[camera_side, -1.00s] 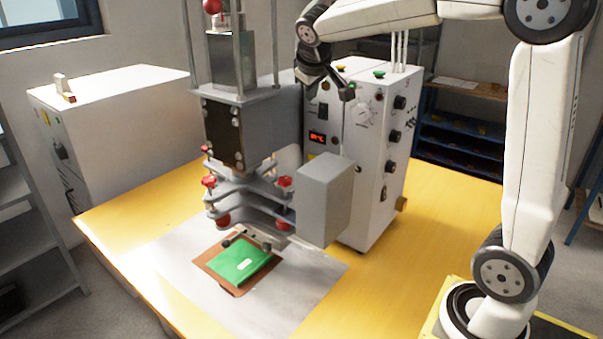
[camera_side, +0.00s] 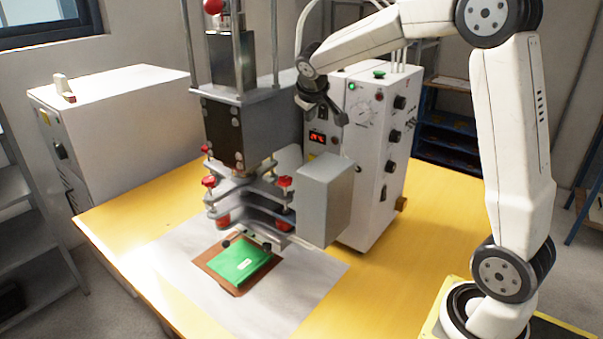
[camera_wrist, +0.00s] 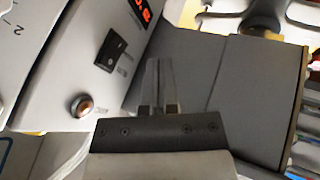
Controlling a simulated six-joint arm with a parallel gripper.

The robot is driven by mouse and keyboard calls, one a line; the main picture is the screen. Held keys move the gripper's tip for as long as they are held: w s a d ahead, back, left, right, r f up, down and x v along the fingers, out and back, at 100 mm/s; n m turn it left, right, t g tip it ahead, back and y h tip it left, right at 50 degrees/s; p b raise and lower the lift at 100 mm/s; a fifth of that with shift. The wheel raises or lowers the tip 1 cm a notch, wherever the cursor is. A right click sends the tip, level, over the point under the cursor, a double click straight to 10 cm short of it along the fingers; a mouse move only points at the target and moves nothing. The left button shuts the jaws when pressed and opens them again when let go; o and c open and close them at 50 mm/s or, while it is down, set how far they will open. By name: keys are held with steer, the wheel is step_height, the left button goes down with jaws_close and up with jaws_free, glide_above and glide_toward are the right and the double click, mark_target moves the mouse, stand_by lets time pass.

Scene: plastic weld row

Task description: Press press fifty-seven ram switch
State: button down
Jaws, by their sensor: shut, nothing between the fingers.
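The press fifty-seven control box (camera_side: 372,165) is the white cabinet right of the press head (camera_side: 222,125). In the wrist view a black switch plate (camera_wrist: 110,52) sits on its white face, with a round brown-orange button (camera_wrist: 82,105) in a metal ring lower left. The labels beside them are too small to read, so I cannot tell which is the ram switch. My gripper (camera_wrist: 157,68) is shut and empty, its tips right of the switch plate in the picture, apparently apart from it. In the side view my gripper (camera_side: 326,112) is at the box's upper front.
A red display (camera_side: 318,138) is lit on the box. A grey block (camera_side: 325,200) stands in front of it, close below my gripper. A green packet (camera_side: 240,262) lies on a brown plate under the press. The yellow table's right side (camera_side: 440,220) is clear.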

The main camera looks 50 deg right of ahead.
mark_target(319, 114)
steer(key=shift+w+d+f, duration=0.1)
steer(key=shift+d+f, duration=0.2)
steer(key=shift+d, duration=0.45)
steer(key=shift+w+d+f, duration=0.1)
steer(key=shift+d+f, duration=0.15)
steer(key=shift+d, duration=0.55)
steer(key=shift+w+d+f, duration=0.1)
steer(key=shift+d+f, duration=0.2)
steer(key=shift+d, duration=0.45)
